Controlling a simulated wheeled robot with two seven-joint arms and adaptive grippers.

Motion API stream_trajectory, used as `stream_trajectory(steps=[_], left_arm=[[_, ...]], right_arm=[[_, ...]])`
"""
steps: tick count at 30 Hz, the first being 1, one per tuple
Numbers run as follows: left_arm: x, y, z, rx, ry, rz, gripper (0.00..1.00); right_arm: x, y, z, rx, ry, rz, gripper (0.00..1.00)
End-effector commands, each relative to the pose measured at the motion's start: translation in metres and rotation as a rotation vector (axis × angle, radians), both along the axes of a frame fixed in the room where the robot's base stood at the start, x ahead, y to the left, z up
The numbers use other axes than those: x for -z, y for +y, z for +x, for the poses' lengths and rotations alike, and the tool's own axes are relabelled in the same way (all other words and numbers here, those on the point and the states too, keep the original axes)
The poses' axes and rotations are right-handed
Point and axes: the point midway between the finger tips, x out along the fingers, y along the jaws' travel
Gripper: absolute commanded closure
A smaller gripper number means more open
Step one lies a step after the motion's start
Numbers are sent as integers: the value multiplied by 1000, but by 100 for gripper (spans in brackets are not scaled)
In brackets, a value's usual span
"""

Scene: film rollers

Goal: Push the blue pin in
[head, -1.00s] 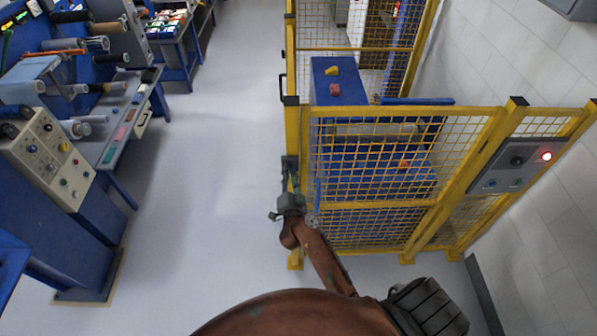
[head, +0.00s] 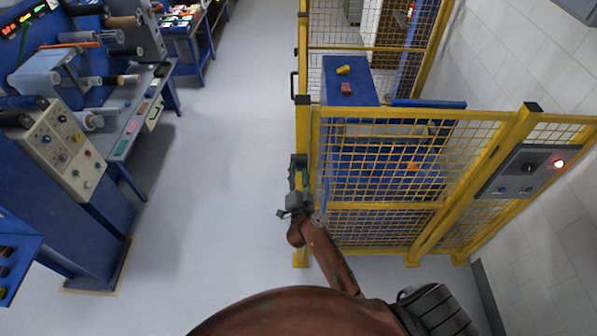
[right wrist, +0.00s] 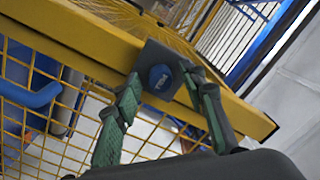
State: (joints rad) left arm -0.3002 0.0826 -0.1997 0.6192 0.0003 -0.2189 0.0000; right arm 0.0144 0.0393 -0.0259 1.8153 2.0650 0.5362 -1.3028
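The blue pin (right wrist: 160,79) is a round blue knob with white lettering on a dark plate, fixed to the yellow fence frame in the right wrist view. My right gripper (right wrist: 162,74) is open, with one green-grey finger on each side of the knob. Whether the fingers touch it I cannot tell. In the head view the right gripper (head: 298,172) is at the yellow post on the fence's left edge, and it hides the knob there. My left gripper is not in view.
The yellow mesh fence (head: 437,208) stands right of the gripper, with a grey control box (head: 522,172) whose red lamp is lit. A blue machine (head: 347,95) is behind it. A workbench with rollers (head: 125,115) stands left. The floor between (head: 215,190) is clear.

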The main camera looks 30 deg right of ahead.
Motion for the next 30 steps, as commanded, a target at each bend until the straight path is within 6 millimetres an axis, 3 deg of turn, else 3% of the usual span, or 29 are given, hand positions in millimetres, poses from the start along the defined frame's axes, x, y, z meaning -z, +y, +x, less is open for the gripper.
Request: stream_trajectory(steps=[5,12,18,30], left_arm=[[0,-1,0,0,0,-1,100],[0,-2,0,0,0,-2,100],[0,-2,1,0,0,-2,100],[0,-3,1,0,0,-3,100]], right_arm=[[2,9,-20,-1,2,0,62],[2,31,-66,0,3,1,62],[1,44,-95,0,1,2,62],[0,50,-107,0,0,1,62]])
